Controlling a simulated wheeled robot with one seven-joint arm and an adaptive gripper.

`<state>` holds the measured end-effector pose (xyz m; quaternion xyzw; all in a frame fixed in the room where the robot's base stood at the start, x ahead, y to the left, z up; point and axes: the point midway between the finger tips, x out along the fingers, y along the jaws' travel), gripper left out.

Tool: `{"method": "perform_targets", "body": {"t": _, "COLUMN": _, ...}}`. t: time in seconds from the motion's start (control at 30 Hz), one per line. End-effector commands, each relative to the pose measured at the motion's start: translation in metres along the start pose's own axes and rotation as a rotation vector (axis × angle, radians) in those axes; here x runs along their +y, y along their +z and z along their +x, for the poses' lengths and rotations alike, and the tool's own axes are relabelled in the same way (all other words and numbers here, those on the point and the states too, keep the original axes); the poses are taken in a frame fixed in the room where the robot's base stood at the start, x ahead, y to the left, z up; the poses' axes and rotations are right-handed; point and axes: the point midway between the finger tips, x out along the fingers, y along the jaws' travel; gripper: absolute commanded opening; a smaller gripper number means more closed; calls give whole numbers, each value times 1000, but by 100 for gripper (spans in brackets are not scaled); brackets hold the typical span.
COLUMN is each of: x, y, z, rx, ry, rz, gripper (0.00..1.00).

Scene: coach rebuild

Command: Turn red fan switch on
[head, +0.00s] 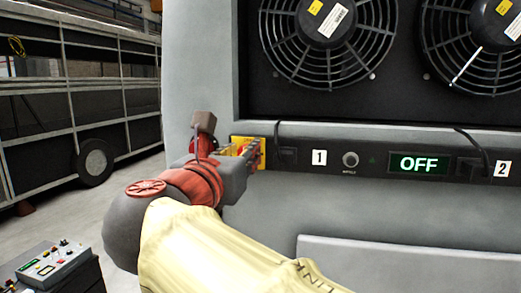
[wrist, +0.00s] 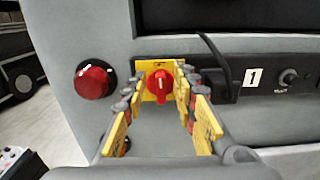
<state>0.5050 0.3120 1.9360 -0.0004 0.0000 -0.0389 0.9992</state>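The red fan switch (wrist: 159,87) is a red rotary knob on a yellow square plate, with its handle pointing roughly upright in the wrist view. My gripper (wrist: 156,108) is open, with its yellow-padded fingers on either side of the knob. I cannot tell whether the fingers touch it. In the head view my gripper (head: 250,152) is at the left end of the black panel and mostly hides the knob; part of the yellow plate (head: 262,143) shows. The display (head: 419,164) on the panel reads OFF.
A red round lamp or button (wrist: 94,80) sits left of the switch. A small knob (head: 350,160) lies between labels 1 and 2. Two fans (head: 328,30) are above. A control box (head: 48,265) stands at lower left; a bus frame (head: 75,90) is behind.

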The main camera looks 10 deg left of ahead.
Motion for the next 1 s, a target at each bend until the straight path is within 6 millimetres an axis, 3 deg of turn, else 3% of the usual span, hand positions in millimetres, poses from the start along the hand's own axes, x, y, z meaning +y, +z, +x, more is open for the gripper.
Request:
{"method": "perform_targets", "body": {"t": 0.1, "x": 0, "y": 0, "z": 0, "rx": 0, "ry": 0, "rz": 0, "gripper": 27}}
{"method": "perform_targets", "body": {"t": 0.6, "x": 0, "y": 0, "z": 0, "rx": 0, "ry": 0, "rz": 1, "gripper": 0}}
{"method": "perform_targets", "body": {"t": 1.0, "x": 0, "y": 0, "z": 0, "rx": 0, "ry": 0, "rz": 6, "gripper": 0}}
